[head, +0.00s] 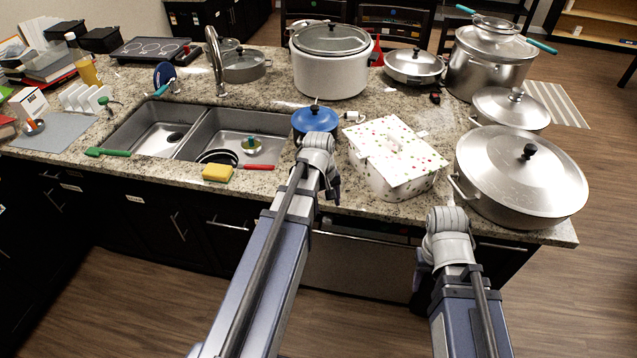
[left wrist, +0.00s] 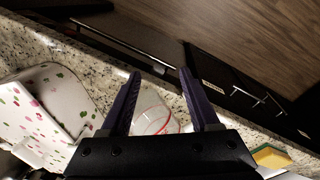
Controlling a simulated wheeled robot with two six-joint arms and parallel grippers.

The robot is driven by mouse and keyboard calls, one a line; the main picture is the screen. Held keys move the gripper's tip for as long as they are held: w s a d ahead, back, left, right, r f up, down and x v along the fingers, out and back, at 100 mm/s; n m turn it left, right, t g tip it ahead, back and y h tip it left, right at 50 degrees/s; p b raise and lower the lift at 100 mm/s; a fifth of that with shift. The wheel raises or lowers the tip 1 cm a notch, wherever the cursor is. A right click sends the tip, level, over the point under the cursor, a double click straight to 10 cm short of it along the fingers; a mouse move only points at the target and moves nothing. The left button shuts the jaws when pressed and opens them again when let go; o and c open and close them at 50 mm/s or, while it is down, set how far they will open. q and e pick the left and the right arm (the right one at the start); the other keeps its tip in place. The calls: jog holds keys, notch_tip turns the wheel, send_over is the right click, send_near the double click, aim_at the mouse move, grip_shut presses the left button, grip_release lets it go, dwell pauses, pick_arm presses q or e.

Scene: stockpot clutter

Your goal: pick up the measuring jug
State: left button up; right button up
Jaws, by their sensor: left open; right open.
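A clear, see-through vessel with red markings, apparently the measuring jug (left wrist: 152,112), shows between the fingers in the left wrist view. Its lower part is hidden by my gripper body. I cannot make it out in the head view, where my left arm covers that part of the counter edge. My left gripper (left wrist: 160,75) is open, with one finger on either side of the jug in the picture; I cannot tell whether they touch. In the head view my left gripper (head: 333,188) is at the counter's front edge. My right gripper (head: 420,284) hangs in front of the counter, mostly hidden by its wrist, open.
A dotted white box (head: 392,160) stands right of my left gripper, a blue-lidded pot (head: 316,121) behind it. A yellow sponge (head: 217,173) and red-handled pan (head: 218,157) lie left, by the sink (head: 190,130). Large steel pots (head: 520,175) crowd the right end.

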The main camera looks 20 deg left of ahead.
pick_arm(q)
jog(key=w+a+f+n+t+b, duration=0.1)
jog(key=a+n, duration=0.3)
jog(key=a, duration=0.5)
jog(key=shift+w+a+f+n+b, duration=0.3)
jog(key=shift+w+a+f+b, duration=0.1)
jog(key=shift+w+b, duration=0.25)
jog(key=b+x, duration=0.5)
jog(key=shift+f, duration=0.15)
jog(key=shift+s, duration=0.1)
grip_shut()
